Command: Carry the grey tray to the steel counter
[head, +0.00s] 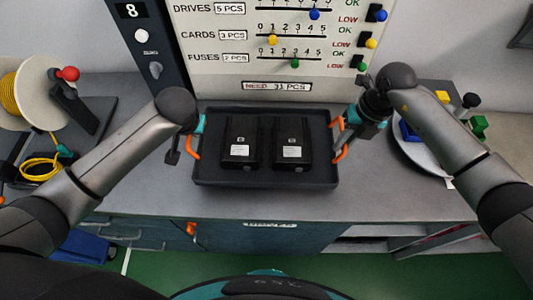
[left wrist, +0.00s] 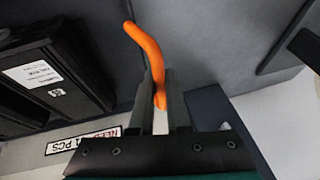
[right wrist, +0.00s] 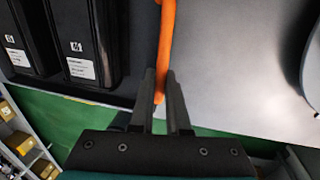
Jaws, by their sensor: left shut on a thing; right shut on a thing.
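The grey tray (head: 265,180) is dark, with a raised rim and an orange handle at each end. It sits at the counter's front, below the white board, and holds two black boxes with white labels, the left box (head: 243,140) and the right box (head: 290,140). My left gripper (head: 190,140) is shut on the tray's left handle (left wrist: 147,50). My right gripper (head: 345,140) is shut on the right handle (right wrist: 166,40). I cannot tell from these views whether the tray touches the counter. Which surface is the steel counter is unclear.
The grey counter (head: 400,200) has drawers below. A cable reel (head: 30,95) stands at the left, and a round plate (head: 425,150) with coloured blocks at the right. The board (head: 290,40) rises directly behind the tray. Green floor (head: 420,270) lies in front.

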